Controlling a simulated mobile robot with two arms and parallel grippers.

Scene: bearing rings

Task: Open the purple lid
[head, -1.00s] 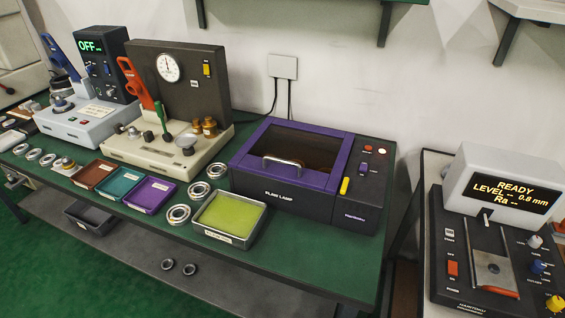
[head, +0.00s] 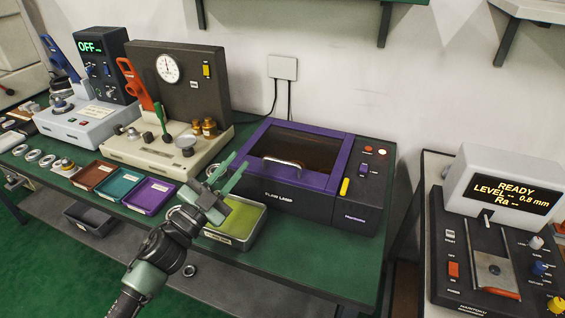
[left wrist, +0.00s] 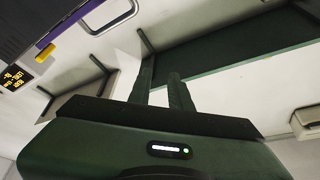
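The purple lid (head: 262,132) is a purple frame with a dark see-through window on top of the black flaw lamp box (head: 300,207). It lies shut, with a pale bar handle (head: 284,162) along its front edge. In the left wrist view the purple edge (left wrist: 80,15) shows at the top left. My left gripper (head: 231,172) is in front of the lid's left corner, above the yellow-green tray. Its two green fingers are apart with nothing between them; they also show apart in the left wrist view (left wrist: 157,88). My right gripper does not show.
The yellow-green tray (head: 262,212) stands in front of the lamp box, partly behind my left arm. Purple (head: 148,194), teal and brown trays lie to the left. A dial gauge stand (head: 180,85) stands left of the lid. A roughness tester (head: 500,185) stands on the separate right table.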

